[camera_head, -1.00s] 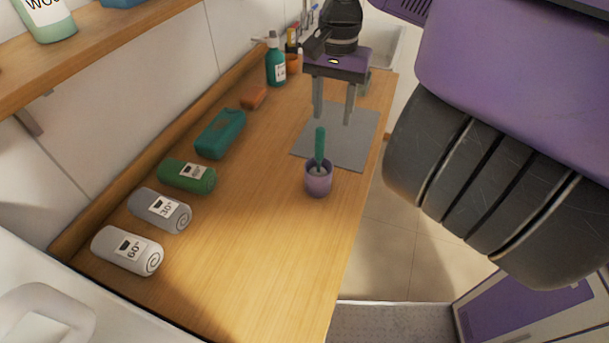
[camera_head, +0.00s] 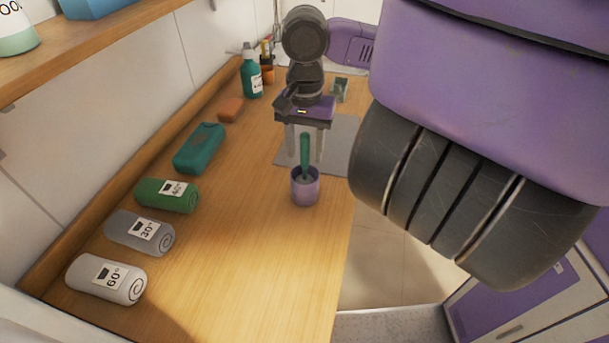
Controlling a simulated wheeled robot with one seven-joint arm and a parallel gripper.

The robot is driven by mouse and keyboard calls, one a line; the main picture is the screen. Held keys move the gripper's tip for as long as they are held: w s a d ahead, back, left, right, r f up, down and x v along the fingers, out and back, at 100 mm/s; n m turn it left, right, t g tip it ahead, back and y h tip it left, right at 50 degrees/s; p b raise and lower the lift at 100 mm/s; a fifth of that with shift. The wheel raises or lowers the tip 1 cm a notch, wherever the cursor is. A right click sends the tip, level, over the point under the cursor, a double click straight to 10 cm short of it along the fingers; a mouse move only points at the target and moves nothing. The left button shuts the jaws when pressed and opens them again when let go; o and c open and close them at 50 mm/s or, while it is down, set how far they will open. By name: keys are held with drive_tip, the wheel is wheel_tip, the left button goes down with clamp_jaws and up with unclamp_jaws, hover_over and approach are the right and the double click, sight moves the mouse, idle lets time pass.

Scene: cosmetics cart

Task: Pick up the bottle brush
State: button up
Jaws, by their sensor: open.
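The bottle brush (camera_head: 305,152) has a green handle that stands upright in a small purple cup (camera_head: 305,190) on the wooden counter. Its lower end is hidden inside the cup. My gripper (camera_head: 305,158) points down with its two grey fingers apart. In the picture one finger is on each side of the green handle. I cannot tell from this view whether they are level with it in depth or touch it.
Rolled towels, grey (camera_head: 140,231), green (camera_head: 167,195) and white (camera_head: 106,278), lie left, with a teal case (camera_head: 199,148) and orange block (camera_head: 231,109). A teal pump bottle (camera_head: 251,76) stands behind. A grey mat (camera_head: 340,142) lies near the right edge. The front counter is clear.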

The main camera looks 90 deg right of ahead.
drive_tip(key=shift+f, duration=0.75)
clamp_jaws()
drive_tip(key=shift+r, duration=0.1)
